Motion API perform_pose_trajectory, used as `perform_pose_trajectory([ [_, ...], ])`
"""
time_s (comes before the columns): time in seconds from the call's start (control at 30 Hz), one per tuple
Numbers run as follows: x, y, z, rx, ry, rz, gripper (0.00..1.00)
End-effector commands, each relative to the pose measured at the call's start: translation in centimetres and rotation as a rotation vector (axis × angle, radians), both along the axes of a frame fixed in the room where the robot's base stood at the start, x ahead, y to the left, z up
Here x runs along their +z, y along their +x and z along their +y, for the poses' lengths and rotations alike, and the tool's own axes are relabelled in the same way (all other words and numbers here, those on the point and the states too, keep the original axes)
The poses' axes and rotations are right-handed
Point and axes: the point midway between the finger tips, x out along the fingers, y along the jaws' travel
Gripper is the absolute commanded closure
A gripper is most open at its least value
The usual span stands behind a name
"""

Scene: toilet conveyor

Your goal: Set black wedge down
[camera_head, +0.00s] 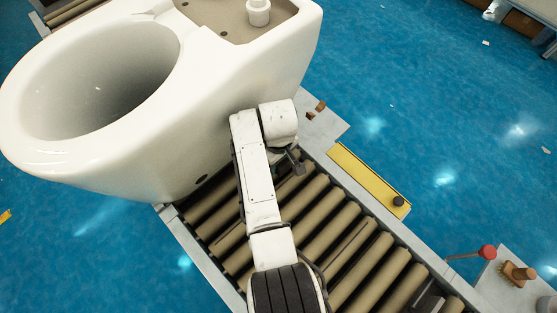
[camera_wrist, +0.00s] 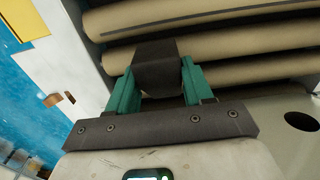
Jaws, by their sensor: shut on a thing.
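My gripper (camera_wrist: 157,92) is shut on the black wedge (camera_wrist: 158,65), which sits between its green fingers in the wrist view. The wedge is in front of the tan rollers of the conveyor (camera_wrist: 220,50); whether it touches them I cannot tell. In the head view the arm reaches over the conveyor rollers (camera_head: 345,235) beside the white toilet (camera_head: 200,110), and a dark end (camera_head: 295,160) shows near the toilet's base. The fingers are mostly hidden there.
The large toilet stands on the conveyor at the left. A yellow plate (camera_head: 368,180) with a black knob lies along the conveyor's right edge. A red-ball lever (camera_head: 487,252) and a brush (camera_head: 517,273) are at lower right. Small brown pieces (camera_head: 318,107) lie on the grey edge.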

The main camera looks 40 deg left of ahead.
Motion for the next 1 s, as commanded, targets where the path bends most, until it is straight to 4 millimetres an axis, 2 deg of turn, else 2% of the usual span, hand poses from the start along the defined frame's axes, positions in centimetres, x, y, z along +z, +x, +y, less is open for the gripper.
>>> perform_pose_trajectory([
  [0.1, -2.0, 0.0, 0.0, 0.0, -0.002, 0.001, 0.86],
  [0.2, -3.0, 0.0, 0.0, 0.0, 0.0, 0.001, 0.86],
  [0.63, -3.7, 0.0, 0.0, 0.0, 0.0, 0.0, 0.86],
  [0.67, -3.6, 0.0, 0.0, 0.0, 0.0, 0.001, 0.47],
  [0.9, -3.6, 0.0, 0.0, 0.0, 0.0, 0.001, 0.24],
  [1.0, -3.6, 0.0, 0.0, 0.0, 0.0, 0.001, 0.24],
])
